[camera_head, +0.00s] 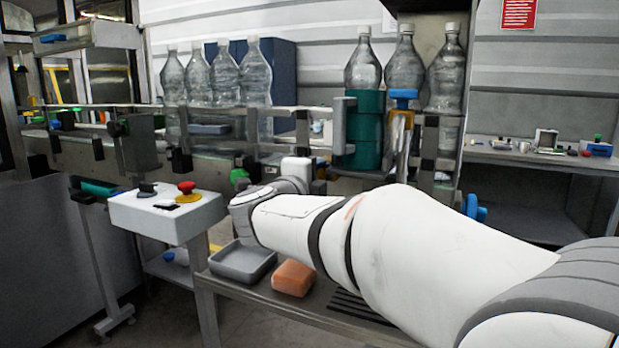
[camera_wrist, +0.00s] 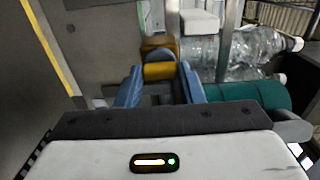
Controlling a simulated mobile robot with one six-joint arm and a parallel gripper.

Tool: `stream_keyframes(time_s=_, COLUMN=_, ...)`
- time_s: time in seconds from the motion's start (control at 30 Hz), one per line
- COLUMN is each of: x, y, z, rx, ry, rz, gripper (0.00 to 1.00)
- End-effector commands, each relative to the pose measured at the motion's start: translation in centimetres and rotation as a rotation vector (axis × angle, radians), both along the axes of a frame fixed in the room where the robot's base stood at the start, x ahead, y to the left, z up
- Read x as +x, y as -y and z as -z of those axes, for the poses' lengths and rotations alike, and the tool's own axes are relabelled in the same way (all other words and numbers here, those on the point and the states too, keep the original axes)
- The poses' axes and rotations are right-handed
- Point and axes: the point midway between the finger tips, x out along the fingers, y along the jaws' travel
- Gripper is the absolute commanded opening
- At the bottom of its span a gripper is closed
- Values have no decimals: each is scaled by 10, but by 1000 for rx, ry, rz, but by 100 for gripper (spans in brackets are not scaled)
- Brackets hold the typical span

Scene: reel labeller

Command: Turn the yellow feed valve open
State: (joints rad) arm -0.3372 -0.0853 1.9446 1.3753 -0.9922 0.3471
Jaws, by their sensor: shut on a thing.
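The yellow feed valve (camera_wrist: 160,71) shows in the wrist view as a yellow piece between the blue fingers of my gripper (camera_wrist: 159,82). The fingers are shut on it, one on each side. A darker amber part sits just beyond it. How far the valve is turned cannot be told. In the head view my arm's wrist hides the fingers and the valve.
A teal cylinder (camera_head: 361,130) with a grey handle stands close to my wrist; it also shows in the wrist view (camera_wrist: 246,95). Clear bottles (camera_head: 405,70) stand behind. A white box with a red button (camera_head: 187,187) is left of my wrist. A grey tray (camera_head: 243,262) and an orange block (camera_head: 293,278) lie below.

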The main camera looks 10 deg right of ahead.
Motion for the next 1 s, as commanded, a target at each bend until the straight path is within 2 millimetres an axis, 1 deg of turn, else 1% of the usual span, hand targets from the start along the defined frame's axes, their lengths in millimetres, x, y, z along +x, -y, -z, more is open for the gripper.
stream_keyframes(time_s=0.27, x=0, y=0, z=-2, rx=-31, ry=-25, rz=1, gripper=11)
stream_keyframes(time_s=0.47, x=0, y=1, z=-4, rx=-120, ry=-89, rz=2, gripper=11)
stream_keyframes(time_s=1.0, x=0, y=1, z=-5, rx=-521, ry=-382, rz=1, gripper=11)
